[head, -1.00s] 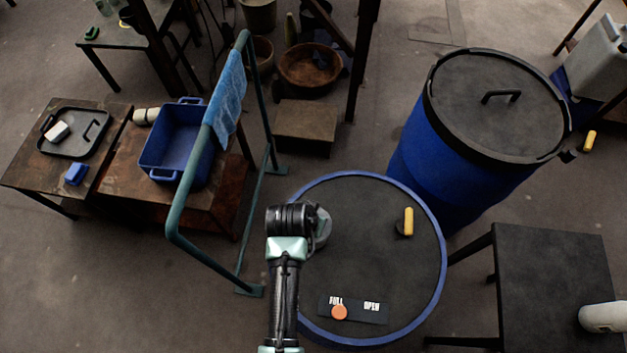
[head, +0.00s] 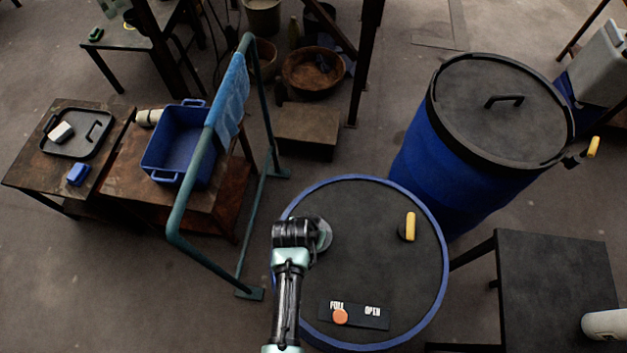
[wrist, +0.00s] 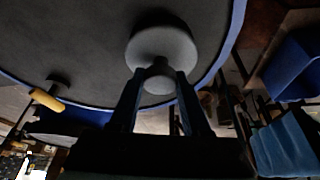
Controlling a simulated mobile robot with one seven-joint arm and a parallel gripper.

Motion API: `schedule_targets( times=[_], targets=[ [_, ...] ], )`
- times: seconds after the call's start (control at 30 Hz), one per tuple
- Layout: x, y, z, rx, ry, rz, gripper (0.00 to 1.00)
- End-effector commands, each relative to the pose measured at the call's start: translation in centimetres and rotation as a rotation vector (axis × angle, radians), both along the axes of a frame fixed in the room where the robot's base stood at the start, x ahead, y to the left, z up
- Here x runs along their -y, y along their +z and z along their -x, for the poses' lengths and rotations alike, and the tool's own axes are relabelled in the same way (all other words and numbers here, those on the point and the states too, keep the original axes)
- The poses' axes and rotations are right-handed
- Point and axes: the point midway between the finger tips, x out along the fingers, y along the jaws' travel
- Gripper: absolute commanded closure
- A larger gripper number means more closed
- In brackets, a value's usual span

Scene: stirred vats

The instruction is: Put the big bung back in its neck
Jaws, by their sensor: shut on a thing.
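The big bung is a pale grey round piece with a knob (wrist: 162,48). It shows in the wrist view and partly beside my wrist in the head view (head: 324,236). My gripper (wrist: 161,80) is shut on its knob, one finger on each side. The bung is over the left part of the dark vat top (head: 375,275), which has a blue rim. A dark round patch, neck or shadow, shows just behind the bung in the wrist view. I cannot tell whether the bung touches the top or sits in the neck.
A yellow handle (head: 410,226) stands up on the vat top. A dark plate (head: 354,315) marked FULL and OPEN carries an orange disc (head: 340,317). A teal rail with a blue cloth (head: 228,95) stands left. A lidded blue barrel (head: 440,160) stands behind right.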

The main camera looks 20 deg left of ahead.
Motion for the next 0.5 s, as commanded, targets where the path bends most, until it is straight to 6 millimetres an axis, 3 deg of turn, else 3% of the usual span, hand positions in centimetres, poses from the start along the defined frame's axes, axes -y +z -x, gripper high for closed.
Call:
schedule_targets(
  times=[0.1, 0.13, 0.27, 0.3, 0.5],
  targets=[
    [-0.01, -0.5, -0.03, 0.001, 0.0, 0.0, 1.0],
    [-0.01, -0.48, -0.02, 0.0, 0.0, 0.0, 0.51],
    [-0.01, -0.37, -0.01, 0.0, 0.0, 0.0, 0.28],
    [-0.01, -0.36, -0.01, 0.0, 0.0, 0.0, 0.23],
    [0.0, -0.36, -0.01, 0.0, 0.0, 0.0, 0.23]
  ],
)
